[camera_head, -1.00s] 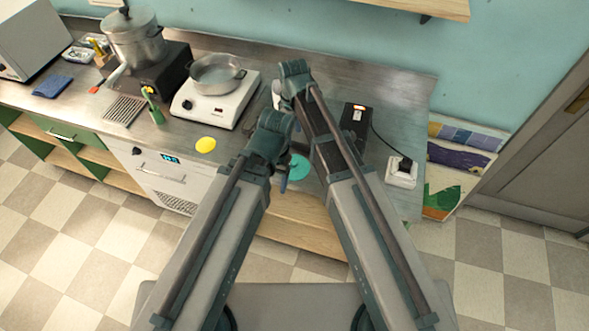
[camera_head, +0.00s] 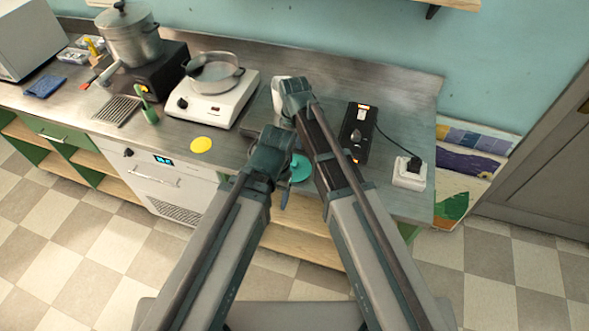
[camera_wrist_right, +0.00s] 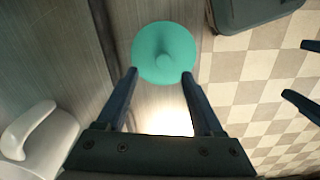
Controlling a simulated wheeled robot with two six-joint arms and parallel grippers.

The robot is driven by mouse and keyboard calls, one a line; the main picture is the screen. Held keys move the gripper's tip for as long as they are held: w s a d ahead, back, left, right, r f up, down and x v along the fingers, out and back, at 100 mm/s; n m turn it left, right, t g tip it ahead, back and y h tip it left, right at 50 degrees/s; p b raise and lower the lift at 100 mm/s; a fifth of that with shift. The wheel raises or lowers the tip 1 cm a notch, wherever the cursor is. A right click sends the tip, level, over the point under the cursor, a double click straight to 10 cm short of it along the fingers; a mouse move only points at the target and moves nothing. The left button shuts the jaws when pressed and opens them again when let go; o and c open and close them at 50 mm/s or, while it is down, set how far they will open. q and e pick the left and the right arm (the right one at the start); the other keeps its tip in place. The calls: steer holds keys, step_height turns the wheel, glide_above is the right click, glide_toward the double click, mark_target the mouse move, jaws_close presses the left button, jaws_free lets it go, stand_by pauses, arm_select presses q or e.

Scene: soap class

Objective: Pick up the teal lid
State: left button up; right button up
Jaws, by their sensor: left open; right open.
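The teal lid (camera_head: 300,168) is a round disc near the front edge of the worktop, partly hidden by my arms in the head view. In the right wrist view the teal lid (camera_wrist_right: 163,45) shows its round central knob. My right gripper (camera_wrist_right: 160,74) is open and empty, its two fingertips spread at the near rim of the lid; I cannot tell whether they touch it. Its fingers are hidden in the head view. My left gripper (camera_head: 284,195) is open, low and just left of the lid; its fingertips also show at the right wrist view's edge.
A white mug-like object (camera_wrist_right: 38,135) with a handle is close to my right gripper. A black box (camera_head: 357,130) and a white socket block (camera_head: 409,175) stand to the right. A yellow disc (camera_head: 201,145) and a hot plate with a pan (camera_head: 213,75) are to the left.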

mark_target(295, 163)
steer(key=f+b, duration=0.5)
steer(key=shift+s+f, duration=0.1)
steer(key=shift+s, duration=0.2)
steer(key=shift+c, duration=0.3)
jaws_close()
